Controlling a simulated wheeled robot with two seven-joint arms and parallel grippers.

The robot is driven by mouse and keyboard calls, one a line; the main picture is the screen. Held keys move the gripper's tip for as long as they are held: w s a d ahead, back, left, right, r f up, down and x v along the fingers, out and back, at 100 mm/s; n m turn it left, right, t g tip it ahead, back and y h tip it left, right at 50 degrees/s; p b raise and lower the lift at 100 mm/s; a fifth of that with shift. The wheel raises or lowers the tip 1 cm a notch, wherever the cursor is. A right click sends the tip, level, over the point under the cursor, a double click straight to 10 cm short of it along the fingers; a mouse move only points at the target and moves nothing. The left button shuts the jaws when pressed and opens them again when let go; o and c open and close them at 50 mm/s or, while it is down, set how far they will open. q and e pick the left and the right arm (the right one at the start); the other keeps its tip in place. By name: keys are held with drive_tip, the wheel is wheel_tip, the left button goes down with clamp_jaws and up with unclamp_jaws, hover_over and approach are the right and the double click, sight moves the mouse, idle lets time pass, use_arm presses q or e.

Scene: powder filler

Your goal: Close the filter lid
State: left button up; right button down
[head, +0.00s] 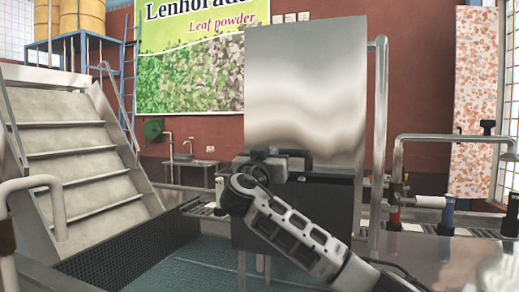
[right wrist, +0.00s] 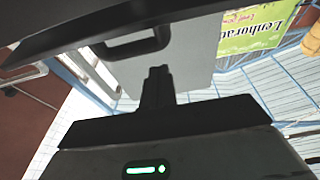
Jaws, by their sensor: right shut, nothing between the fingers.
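The filter lid (head: 305,95) is a large silver panel standing upright, open, above the dark filter box (head: 338,212) in the head view. My right gripper (head: 290,160) is in front of the lid's lower part, near the top of the box; in this view I cannot tell if it touches either. In the right wrist view my right gripper's fingers (right wrist: 157,82) are shut and empty. They point toward a grey panel, and a dark bar with a loop-shaped handle (right wrist: 130,46) crosses above them. My left gripper is not in view.
A metal stairway (head: 75,150) stands at the left, with a perforated dark tray edge beside it. A vertical pipe (head: 381,130) runs close to the lid's right side. Pipes with red and blue valves (head: 447,215) stand at the right above a shiny metal surface.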

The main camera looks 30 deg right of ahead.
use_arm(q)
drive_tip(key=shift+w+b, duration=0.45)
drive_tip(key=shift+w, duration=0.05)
use_arm(e)
drive_tip(key=f, duration=0.3)
drive_tip(key=shift+w+d+f, duration=0.25)
drive_tip(key=shift+d+f, duration=0.05)
drive_tip(key=shift+f, duration=0.05)
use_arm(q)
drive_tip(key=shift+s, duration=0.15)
